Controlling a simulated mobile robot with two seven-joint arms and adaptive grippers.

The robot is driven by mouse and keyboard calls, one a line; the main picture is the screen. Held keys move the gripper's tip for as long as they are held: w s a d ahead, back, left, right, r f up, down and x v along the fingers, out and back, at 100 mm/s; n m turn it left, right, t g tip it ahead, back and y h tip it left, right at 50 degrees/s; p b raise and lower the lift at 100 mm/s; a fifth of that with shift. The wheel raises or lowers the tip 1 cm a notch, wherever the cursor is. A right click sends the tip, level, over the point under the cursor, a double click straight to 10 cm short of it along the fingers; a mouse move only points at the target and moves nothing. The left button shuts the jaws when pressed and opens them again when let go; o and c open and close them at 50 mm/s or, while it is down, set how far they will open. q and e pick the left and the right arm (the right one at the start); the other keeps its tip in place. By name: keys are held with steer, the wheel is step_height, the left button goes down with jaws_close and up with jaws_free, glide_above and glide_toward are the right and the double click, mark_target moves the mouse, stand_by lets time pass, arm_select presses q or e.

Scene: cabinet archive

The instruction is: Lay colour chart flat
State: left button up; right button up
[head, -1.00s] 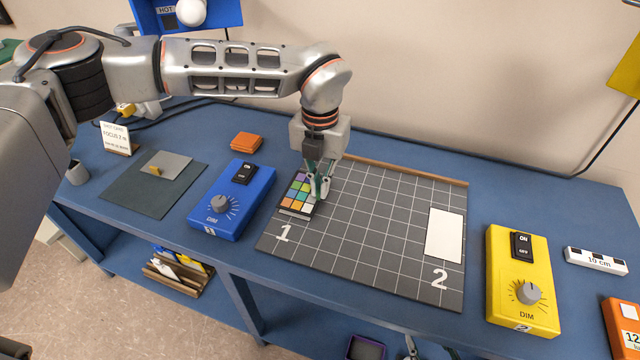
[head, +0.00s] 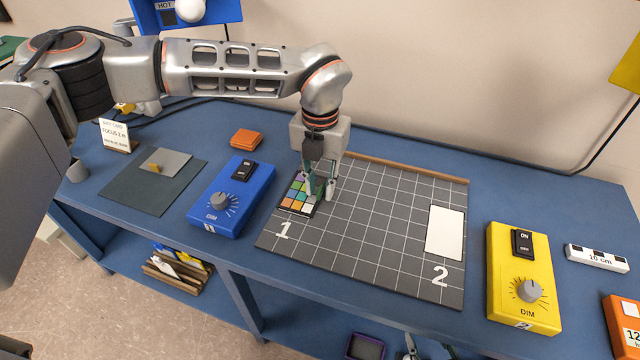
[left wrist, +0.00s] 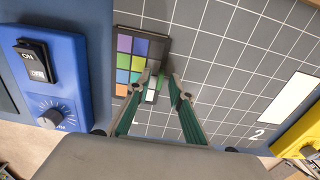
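The colour chart (head: 296,197), a dark card with bright patches, lies flat on the left part of the grey gridded board (head: 375,262), by the 1 mark. It also shows in the left wrist view (left wrist: 124,62), face up. My left gripper (head: 320,196) is open over the chart's right side. In the left wrist view its fingertips (left wrist: 162,88) stand apart, one over the chart and one beside its right edge. Whether a finger touches it, I cannot tell. A part that looks like my right gripper (head: 410,346) shows at the bottom edge, mostly cut off.
A blue dimmer box (head: 232,198) stands close left of the board, a yellow one (head: 523,280) to the right. A white card (head: 444,234) lies on the board's right side. A wooden strip (head: 405,168) runs along its back edge. The board's middle is clear.

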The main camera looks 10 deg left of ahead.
arm_select(q)
steer(key=shift+r+p, duration=0.95)
steer(key=shift+r, duration=0.6)
steer(key=shift+r+p, duration=1.05)
steer(key=shift+r, duration=0.9)
step_height(320, 180, up, 12)
